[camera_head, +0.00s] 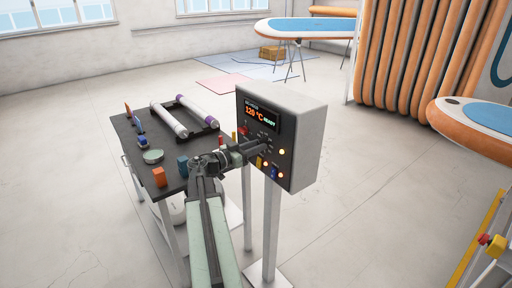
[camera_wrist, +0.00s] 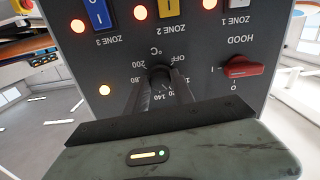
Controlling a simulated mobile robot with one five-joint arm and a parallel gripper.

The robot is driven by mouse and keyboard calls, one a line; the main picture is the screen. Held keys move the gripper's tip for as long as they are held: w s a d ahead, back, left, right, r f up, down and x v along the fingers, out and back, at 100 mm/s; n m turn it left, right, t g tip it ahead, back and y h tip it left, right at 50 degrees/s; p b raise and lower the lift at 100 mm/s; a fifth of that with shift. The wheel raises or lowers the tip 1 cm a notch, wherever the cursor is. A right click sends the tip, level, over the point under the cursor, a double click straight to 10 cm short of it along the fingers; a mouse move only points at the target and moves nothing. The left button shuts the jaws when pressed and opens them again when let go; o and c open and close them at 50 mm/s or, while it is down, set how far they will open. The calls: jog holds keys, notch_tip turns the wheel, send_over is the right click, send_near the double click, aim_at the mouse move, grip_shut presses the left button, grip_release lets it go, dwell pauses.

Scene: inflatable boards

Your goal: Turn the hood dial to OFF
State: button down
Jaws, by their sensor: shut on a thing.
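The hood dial (camera_wrist: 243,66) is a red knob under the upside-down HOOD label in the wrist view, to the right of my gripper. Its bar lies roughly level, but I cannot tell which mark it points to. In the head view the red knob (camera_head: 244,131) shows on the control box (camera_head: 300,130). My gripper (camera_wrist: 160,85) is shut on the black temperature dial (camera_wrist: 160,72), marked °C with OFF and numbers around it. The fingers hide part of that dial. My gripper (camera_head: 262,149) also reaches the panel in the head view. Nothing grips the hood dial.
Zone switches, including a blue one (camera_wrist: 97,14) and a yellow one (camera_wrist: 171,8), sit near the temperature dial with lit lamps. The box display (camera_head: 260,114) reads 120 °C READY. A dark workbench (camera_head: 135,138) with rollers and small items stands to the left.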

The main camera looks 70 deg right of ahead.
jog(key=n, duration=1.8)
jog(key=shift+s+a+n, duration=0.1)
jog(key=shift+n, duration=0.3)
dwell(0.4)
jog(key=c, duration=1.1)
grip_release()
jog(key=shift+r, duration=0.1)
jog(key=v, duration=0.8)
